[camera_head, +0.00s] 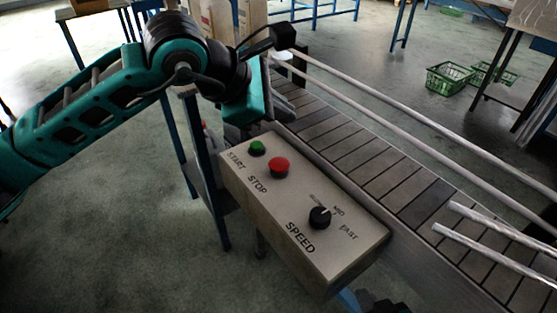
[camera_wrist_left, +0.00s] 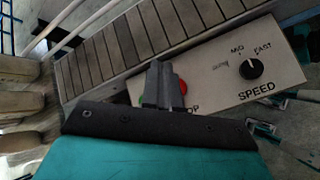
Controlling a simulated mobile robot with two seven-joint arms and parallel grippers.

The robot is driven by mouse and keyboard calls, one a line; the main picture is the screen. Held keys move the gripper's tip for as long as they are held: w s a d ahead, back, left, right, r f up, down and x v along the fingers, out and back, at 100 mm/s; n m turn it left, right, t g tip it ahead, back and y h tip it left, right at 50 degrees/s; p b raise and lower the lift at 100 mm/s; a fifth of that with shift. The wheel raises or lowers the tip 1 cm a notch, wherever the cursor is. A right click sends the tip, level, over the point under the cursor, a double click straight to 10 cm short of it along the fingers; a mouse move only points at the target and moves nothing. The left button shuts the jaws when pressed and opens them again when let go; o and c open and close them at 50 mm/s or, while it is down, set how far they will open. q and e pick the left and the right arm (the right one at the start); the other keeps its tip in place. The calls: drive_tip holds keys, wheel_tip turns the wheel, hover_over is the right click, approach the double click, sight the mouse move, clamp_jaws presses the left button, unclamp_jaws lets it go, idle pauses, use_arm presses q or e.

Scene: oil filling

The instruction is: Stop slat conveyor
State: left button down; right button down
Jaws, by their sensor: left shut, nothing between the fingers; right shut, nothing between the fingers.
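The control box (camera_head: 330,235) has a green START button (camera_head: 256,148), a red STOP button (camera_head: 279,167) and a black SPEED knob (camera_head: 320,217). My left gripper shows in the left wrist view (camera_wrist_left: 162,82), its fingers shut and empty. There its fingers partly cover the red button (camera_wrist_left: 183,87) and hide most of the green one; I cannot tell whether they touch. In the head view its hand is above the START end of the box. The slat conveyor (camera_head: 350,150) runs behind the box. My right gripper (camera_head: 385,306) shows only as a dark part at the bottom edge.
White guard rails (camera_head: 400,132) run along the conveyor. A blue post (camera_head: 212,190) stands left of the box. Green baskets (camera_head: 448,78) lie on the floor at the back right.

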sight(276, 166)
use_arm(q)
drive_tip(key=shift+w+a+r+t+y, duration=0.2)
drive_tip(key=shift+w+a+t+y, duration=0.1)
drive_tip(key=shift+w+a, duration=0.1)
drive_tip(key=shift+f, duration=0.15)
